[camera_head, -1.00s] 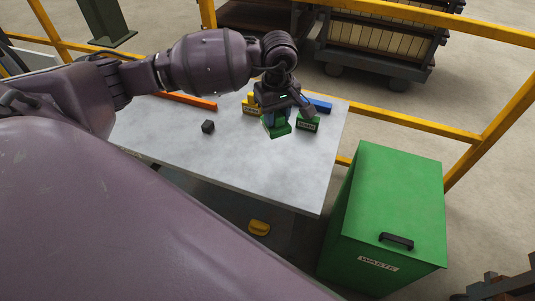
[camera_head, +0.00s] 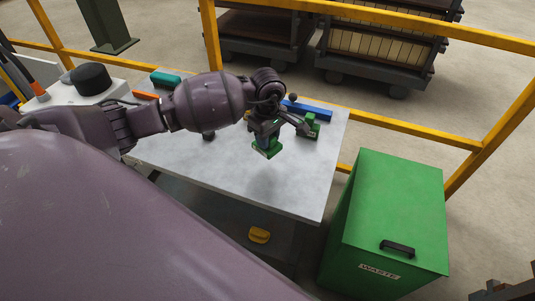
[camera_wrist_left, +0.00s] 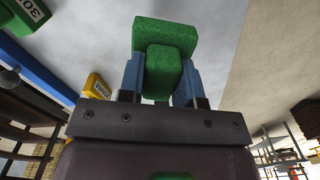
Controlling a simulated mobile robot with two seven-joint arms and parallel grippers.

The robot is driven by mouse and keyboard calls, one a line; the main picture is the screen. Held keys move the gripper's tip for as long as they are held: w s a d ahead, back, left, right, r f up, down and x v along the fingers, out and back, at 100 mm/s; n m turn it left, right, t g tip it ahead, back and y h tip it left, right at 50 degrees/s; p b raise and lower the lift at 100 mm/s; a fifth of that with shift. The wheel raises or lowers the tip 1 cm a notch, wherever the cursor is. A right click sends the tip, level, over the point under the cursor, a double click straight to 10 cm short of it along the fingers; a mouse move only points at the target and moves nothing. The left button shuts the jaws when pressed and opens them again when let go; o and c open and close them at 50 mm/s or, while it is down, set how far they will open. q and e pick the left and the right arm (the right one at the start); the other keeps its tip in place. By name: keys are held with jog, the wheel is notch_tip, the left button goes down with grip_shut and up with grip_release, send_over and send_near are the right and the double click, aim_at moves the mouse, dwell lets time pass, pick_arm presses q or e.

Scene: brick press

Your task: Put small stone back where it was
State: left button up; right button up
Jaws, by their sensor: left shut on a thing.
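My left gripper (camera_head: 266,142) is shut on a green block (camera_head: 266,153), above the grey table. In the left wrist view, the blue fingers grip a narrower green part (camera_wrist_left: 164,72) in front of a wider green piece (camera_wrist_left: 165,36). A small round grey thing, perhaps the small stone (camera_head: 293,97), shows at the blue bar (camera_head: 308,110); in the left wrist view it is a grey ball (camera_wrist_left: 9,78) by the bar. A dark small block (camera_head: 208,134) is partly hidden by my left arm. I cannot tell which one is the stone. My right gripper is out of view.
A second green labelled block (camera_head: 309,129) stands right of the gripper. A yellow labelled block (camera_wrist_left: 97,86) shows in the left wrist view. The table's front (camera_head: 255,190) is clear. A green waste bin (camera_head: 395,200) and yellow rails (camera_head: 420,135) stand to the right.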

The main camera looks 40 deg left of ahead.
pick_arm(q)
jog(key=shift+f, duration=3.8)
jog(key=o, duration=0.9)
notch_tip(320, 180, up, 12)
jog(key=s+d+n+t+h, duration=0.2)
jog(key=s+d+n+h, duration=0.2)
jog(key=d+n+h, duration=0.4)
jog(key=s+d+n+t+h, duration=0.35)
jog(key=d+n+h, duration=0.25)
jog(key=d+h, duration=0.4)
jog(key=a+f+n+t+y, duration=0.25)
jog(key=n+t+y, duration=0.3)
jog(key=n, duration=0.65)
jog(key=a+f+n+t+y, duration=0.2)
jog(key=a+n+t+y, duration=0.3)
jog(key=n, duration=0.6)
jog(key=s+a+f+n+g+y, duration=0.2)
jog(key=s+f+n, duration=0.4)
jog(key=n, duration=0.3)
jog(key=s+a+f+n+g+y, duration=0.2)
jog(key=s+a+f+n+y, duration=0.2)
jog(key=s+f+n+y, duration=0.1)
notch_tip(320, 180, down, 3)
jog(key=s+n, duration=0.1)
jog(key=n, duration=0.2)
jog(key=shift+s+r+n+y, duration=0.15)
jog(key=shift+s+n+y, duration=0.1)
jog(key=shift+n+y, duration=0.15)
